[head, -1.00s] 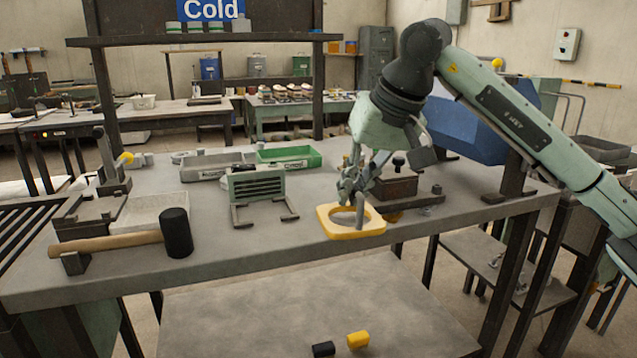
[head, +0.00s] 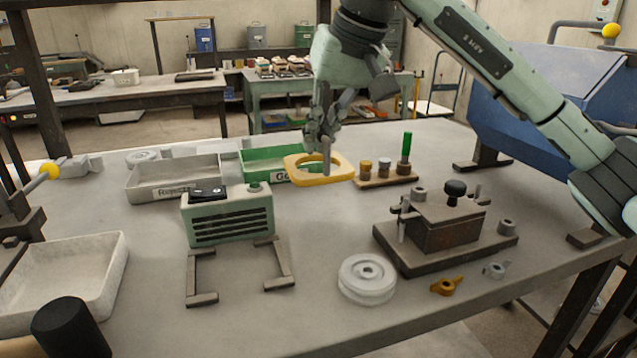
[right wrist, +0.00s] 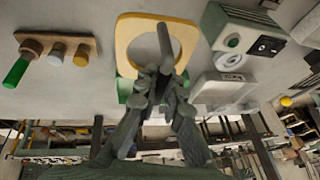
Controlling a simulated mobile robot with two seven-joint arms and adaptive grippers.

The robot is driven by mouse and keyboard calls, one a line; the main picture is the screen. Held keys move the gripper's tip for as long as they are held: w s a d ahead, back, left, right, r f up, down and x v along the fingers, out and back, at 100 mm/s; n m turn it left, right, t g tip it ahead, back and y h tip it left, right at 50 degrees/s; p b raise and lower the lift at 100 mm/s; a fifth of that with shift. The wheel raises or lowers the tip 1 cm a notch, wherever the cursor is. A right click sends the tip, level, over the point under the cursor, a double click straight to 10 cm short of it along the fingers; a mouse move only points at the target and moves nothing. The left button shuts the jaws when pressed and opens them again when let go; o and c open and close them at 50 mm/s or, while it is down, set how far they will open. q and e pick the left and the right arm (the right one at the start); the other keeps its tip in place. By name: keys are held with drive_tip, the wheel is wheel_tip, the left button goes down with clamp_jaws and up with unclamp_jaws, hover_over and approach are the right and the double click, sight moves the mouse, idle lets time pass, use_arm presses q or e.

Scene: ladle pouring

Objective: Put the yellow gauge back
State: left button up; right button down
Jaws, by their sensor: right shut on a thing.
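The yellow gauge (head: 293,172), a flat rounded-square plate with a large round hole, is in my right gripper (head: 325,145). The gripper is shut on it and holds it roughly level, seemingly above the bench. In the head view it overlaps the right end of the green tray (head: 262,160), left of the wooden stand (head: 372,182). In the right wrist view the gauge (right wrist: 124,40) shows beyond the fingers (right wrist: 155,85), with part of its rim hidden by them. My left gripper is not in view.
The stand bears plugs and a green handle (head: 407,145). A grey tray (head: 150,190) and a green slotted device (head: 230,220) stand left. A dark fixture (head: 445,240) and white disc (head: 367,278) stand right. Bare bench lies between the device and the fixture.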

wheel_tip(320, 180, down, 3)
drive_tip(key=shift+f, duration=0.1)
wheel_tip(320, 180, down, 3)
drive_tip(key=shift+f, duration=0.3)
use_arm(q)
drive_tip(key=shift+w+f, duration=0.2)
use_arm(e)
drive_tip(key=shift+f, duration=0.1)
